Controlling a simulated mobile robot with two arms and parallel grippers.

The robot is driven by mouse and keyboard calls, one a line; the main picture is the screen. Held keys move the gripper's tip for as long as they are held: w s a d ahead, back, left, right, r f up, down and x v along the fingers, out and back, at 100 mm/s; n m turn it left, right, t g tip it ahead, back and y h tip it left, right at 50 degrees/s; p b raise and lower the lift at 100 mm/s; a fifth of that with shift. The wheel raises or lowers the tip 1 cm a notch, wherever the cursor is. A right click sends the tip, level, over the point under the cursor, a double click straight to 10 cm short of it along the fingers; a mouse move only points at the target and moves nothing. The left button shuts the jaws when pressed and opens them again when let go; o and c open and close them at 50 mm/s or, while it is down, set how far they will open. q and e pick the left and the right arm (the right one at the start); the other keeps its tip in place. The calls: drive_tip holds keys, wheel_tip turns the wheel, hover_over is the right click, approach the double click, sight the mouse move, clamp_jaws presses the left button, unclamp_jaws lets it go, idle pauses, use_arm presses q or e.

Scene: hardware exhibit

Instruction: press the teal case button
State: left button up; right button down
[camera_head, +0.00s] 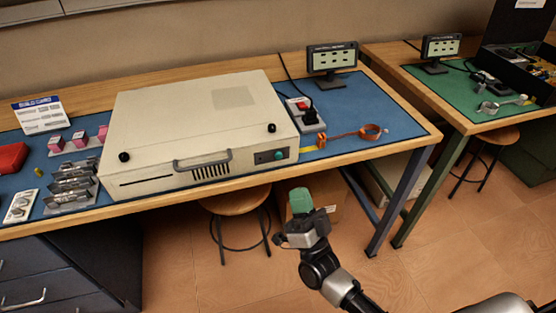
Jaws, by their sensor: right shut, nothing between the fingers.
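A beige computer case (205,115) lies flat on the blue mat of the workbench. On its front face, at the right, a dark panel holds the round teal button (278,154). A handle (203,163) sits on the front face to the left of the panel. My right gripper (301,200), with green fingertips, is shut and empty. It shows below and slightly right of the button, in front of the bench edge, apart from the case. My left gripper is not in view.
A power strip (308,118) and an orange wrist strap (370,132) lie right of the case. Metal brackets (72,183) and pink parts (80,139) stand left of it. A stool (237,202) and cardboard box (322,190) are under the bench. The floor at right is mostly clear.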

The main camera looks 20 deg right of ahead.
sight(279, 156)
drive_tip(key=w+b, duration=0.3)
drive_tip(key=w, duration=0.5)
drive_tip(key=shift+w+a+f+b, duration=0.1)
drive_tip(key=shift+a+b, duration=0.05)
drive_tip(key=shift+b, duration=0.25)
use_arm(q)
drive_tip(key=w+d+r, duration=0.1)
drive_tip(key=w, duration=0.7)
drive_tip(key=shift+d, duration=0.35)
use_arm(e)
drive_tip(key=shift+w, duration=0.35)
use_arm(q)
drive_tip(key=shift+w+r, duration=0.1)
use_arm(e)
drive_tip(key=shift+w, duration=0.1)
idle(0.5)
drive_tip(key=shift+w+b, duration=0.3)
drive_tip(key=shift+b, duration=0.05)
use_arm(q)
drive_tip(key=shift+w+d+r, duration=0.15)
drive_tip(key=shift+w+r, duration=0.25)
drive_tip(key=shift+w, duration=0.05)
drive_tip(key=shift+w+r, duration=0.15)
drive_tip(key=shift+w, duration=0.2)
use_arm(e)
drive_tip(key=shift+w, duration=0.15)
